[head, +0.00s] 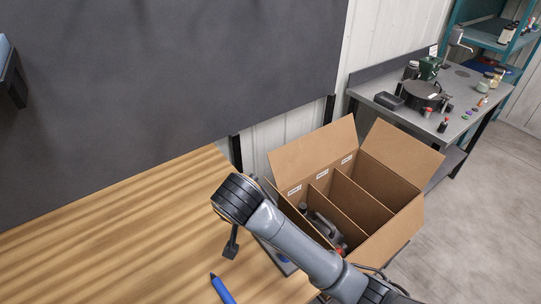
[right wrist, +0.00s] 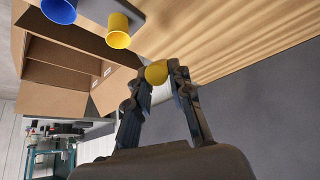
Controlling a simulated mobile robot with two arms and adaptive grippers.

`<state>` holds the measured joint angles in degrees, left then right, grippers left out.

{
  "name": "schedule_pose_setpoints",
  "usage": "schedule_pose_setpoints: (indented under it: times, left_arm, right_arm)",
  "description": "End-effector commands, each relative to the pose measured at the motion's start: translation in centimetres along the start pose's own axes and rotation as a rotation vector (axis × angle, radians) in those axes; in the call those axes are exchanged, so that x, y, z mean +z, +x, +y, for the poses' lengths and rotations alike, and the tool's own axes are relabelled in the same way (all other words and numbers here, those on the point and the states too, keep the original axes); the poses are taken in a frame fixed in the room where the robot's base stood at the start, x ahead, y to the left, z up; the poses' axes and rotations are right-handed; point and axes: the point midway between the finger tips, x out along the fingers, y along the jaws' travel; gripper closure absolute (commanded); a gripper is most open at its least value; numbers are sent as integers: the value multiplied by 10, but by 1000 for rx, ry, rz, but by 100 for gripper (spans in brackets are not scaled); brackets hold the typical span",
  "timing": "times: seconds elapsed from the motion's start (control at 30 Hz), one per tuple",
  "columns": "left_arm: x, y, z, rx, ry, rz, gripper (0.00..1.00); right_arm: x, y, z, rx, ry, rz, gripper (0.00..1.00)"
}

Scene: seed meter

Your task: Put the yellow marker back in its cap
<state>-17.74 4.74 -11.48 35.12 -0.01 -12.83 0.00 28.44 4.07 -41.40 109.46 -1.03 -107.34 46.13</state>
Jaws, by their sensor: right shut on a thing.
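My right gripper (right wrist: 158,72) is shut on the yellow marker (right wrist: 156,73). In the right wrist view a rounded yellow end shows between the fingertips, with a pale part behind it. A grey cap holder (right wrist: 95,8) is beyond the fingertips, with a yellow cap (right wrist: 118,38) and a blue cap (right wrist: 60,10). The held marker is apart from the yellow cap in this view. In the head view my right arm hides most of the holder (head: 283,264) and I cannot see the yellow marker or yellow cap. My left gripper is not in view.
A blue marker (head: 222,289) lies on the wooden table (head: 110,240). An open cardboard box (head: 395,228) with dividers stands beyond the table's right edge, with dark items inside. A grey workbench (head: 468,92) with several items is farther back. The table's left side is clear.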

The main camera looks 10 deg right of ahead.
Motion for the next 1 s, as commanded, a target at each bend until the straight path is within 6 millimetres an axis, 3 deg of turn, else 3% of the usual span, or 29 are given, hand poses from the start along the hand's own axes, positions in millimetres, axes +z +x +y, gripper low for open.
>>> schedule_pose_setpoints:
  times: [0.03,0.2,0.43,0.57,0.8,1.0]
  left_arm:
    - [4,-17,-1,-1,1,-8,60]
    - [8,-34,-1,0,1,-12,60]
    - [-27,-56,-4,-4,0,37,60]
    - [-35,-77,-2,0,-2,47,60]
    - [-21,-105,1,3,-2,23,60]
    - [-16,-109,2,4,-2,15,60]
  right_arm:
    - [-12,-10,-4,36,49,-67,100]
    - [-12,-9,-6,106,248,-290,100]
    - [-21,-18,2,140,470,-484,100]
    - [-34,-32,20,142,689,-642,100]
    - [-64,-61,59,99,997,-801,100]
    - [-72,-71,71,74,1094,-842,100]
